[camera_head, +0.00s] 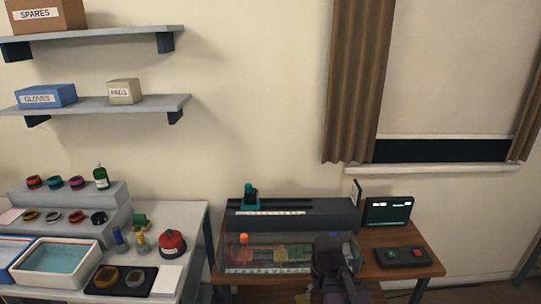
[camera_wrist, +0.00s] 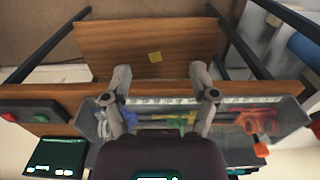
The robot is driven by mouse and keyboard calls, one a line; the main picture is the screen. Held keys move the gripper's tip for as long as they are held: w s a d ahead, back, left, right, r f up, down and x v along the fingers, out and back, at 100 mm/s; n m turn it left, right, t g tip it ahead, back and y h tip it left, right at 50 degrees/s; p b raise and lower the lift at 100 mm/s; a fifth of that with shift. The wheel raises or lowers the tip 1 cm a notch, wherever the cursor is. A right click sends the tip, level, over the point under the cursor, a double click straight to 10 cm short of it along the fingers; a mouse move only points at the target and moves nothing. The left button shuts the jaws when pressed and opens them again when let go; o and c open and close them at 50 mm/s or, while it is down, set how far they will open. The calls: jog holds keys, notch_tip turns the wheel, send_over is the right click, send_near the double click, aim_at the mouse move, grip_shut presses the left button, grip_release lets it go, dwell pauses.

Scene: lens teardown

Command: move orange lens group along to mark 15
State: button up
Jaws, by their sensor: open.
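The orange lens group (camera_wrist: 250,122) lies in a clear-walled trough (camera_wrist: 296,122) at the right of the wrist view. An orange knob (camera_wrist: 261,150) is beside it. In the head view an orange knob (camera_head: 243,238) stands up at the left part of the trough (camera_head: 335,241). A white scale strip (camera_wrist: 235,100) runs along the trough's edge; its numbers are too small to read, so mark 15 cannot be picked out. My gripper (camera_wrist: 160,72) is open and empty, its fingers spread above the trough edge, apart from the orange group. In the head view my arm hides its fingertips.
Blue, yellow and green parts (camera_wrist: 187,118) share the trough. A dark rail block with a teal piece (camera_head: 250,198) stands behind it. A screen (camera_head: 389,211) and a red-and-green button box (camera_head: 401,257) are at the right. A red-topped item (camera_head: 172,243) stands on the left table.

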jog(key=c, duration=0.7)
jog(key=shift+w+a+r, duration=0.15)
jog(key=shift+w, duration=0.15)
grip_shut()
jog(key=w+a+r+n+y+p, duration=0.1)
jog(key=w+a+r+n+p, duration=0.2)
jog(key=w+a+n, duration=0.2)
jog(key=w+a+r+n+y+p, duration=0.1)
jog(key=w+a+r+n+p, duration=0.1)
jog(key=w+a, duration=1)
jog(key=w+a+r+n+t+y+p, duration=0.1)
jog(key=w+a+r+n+p, duration=0.2)
jog(key=w+a+n, duration=0.4)
jog(key=shift+w+a+r+n+y+p, duration=0.3)
jog(key=shift+w+a+r, duration=0.45)
jog(key=shift+w+a, duration=0.3)
jog(key=shift+d, duration=0.1)
